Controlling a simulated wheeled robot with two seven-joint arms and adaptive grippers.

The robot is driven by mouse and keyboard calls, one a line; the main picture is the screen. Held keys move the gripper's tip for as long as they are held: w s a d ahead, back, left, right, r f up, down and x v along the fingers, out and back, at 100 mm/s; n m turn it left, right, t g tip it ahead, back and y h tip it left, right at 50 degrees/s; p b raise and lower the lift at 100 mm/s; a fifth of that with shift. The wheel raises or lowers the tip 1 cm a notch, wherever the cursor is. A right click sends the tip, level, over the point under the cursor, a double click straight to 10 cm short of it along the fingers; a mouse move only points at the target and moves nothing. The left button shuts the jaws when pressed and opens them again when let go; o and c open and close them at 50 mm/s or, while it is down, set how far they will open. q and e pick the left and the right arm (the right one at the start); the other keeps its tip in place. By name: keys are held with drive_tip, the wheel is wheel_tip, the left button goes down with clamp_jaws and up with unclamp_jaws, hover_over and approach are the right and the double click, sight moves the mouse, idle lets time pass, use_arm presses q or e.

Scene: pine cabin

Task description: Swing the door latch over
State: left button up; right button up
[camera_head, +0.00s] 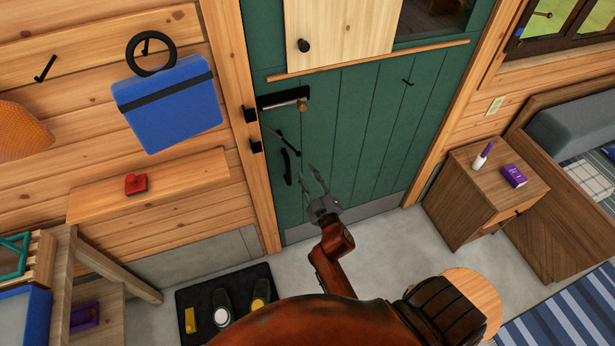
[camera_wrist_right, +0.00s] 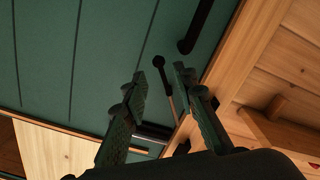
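The green door (camera_head: 350,150) is shut in its pine frame. The door latch (camera_head: 284,139) is a thin dark bar near the door's left edge, slanting down to the right to a round black end. In the right wrist view the latch (camera_wrist_right: 168,85) shows between the two fingers. My right gripper (camera_head: 307,169) is open and empty, below and right of the latch in the head view. In the right wrist view its fingers (camera_wrist_right: 160,76) are spread wide. I cannot tell how far they are from the bar. My left gripper is not in view.
A black pull handle (camera_head: 287,167) sits just below the latch, close to my right gripper. A nightstand (camera_head: 480,195) stands right of the door.

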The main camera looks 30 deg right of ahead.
drive_tip(key=shift+w+d+r, duration=0.15)
drive_tip(key=shift+w+r, duration=0.15)
drive_tip(key=shift+w, duration=0.25)
drive_tip(key=shift+b+x, duration=0.6)
drive_tip(key=shift+x, duration=2.8)
drive_tip(key=shift+c, duration=0.4)
drive_tip(key=shift+f, duration=0.1)
drive_tip(key=c, duration=0.6)
drive_tip(key=shift+s+d+r+n, duration=0.15)
drive_tip(key=shift+d+r+n, duration=0.45)
drive_tip(key=shift+r+n, duration=1)
drive_tip(key=shift+s+d+r+n, duration=0.15)
drive_tip(key=shift+d+r+n, duration=0.6)
drive_tip(key=shift+n, duration=1.45)
drive_tip(key=shift+s+d+r+n, duration=0.15)
drive_tip(key=shift+d+r+n, duration=0.3)
drive_tip(key=shift+r+n, duration=1.2)
drive_tip(key=o, duration=1)
drive_tip(key=shift+f+n, duration=0.25)
drive_tip(key=shift+f, duration=0.1)
drive_tip(key=shift+c, duration=0.2)
